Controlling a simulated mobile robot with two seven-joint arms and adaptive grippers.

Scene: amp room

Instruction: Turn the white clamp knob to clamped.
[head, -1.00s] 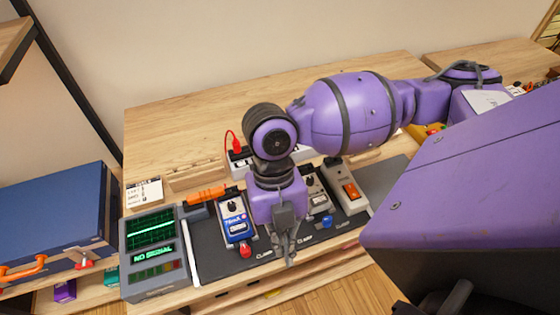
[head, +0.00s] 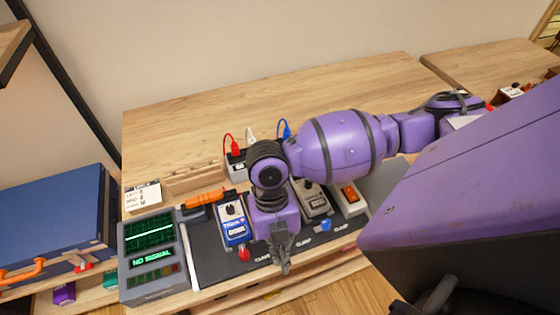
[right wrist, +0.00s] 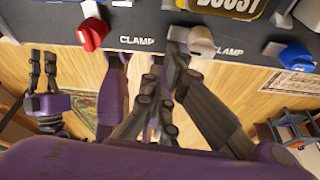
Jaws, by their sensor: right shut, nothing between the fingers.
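The white clamp knob (right wrist: 200,42) shows at the front edge of the dark board in the right wrist view. It sits below the yellow and black BOOST pedal, between two printed CLAMP labels. In the head view my right gripper (head: 284,262) hides it. My right gripper (right wrist: 163,68) is shut with nothing between its fingers. Its fingertips are close to the white knob, and I cannot tell whether they touch it. My left gripper (right wrist: 43,68) hangs far off at the left of the right wrist view, with a gap between its fingers.
A red knob (head: 244,254) stands left of the right gripper and a blue knob (head: 325,225) right of it. A blue pedal (head: 233,225), a grey pedal (head: 313,203) and a NO SIGNAL screen unit (head: 150,258) stand nearby. The tabletop behind is mostly clear.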

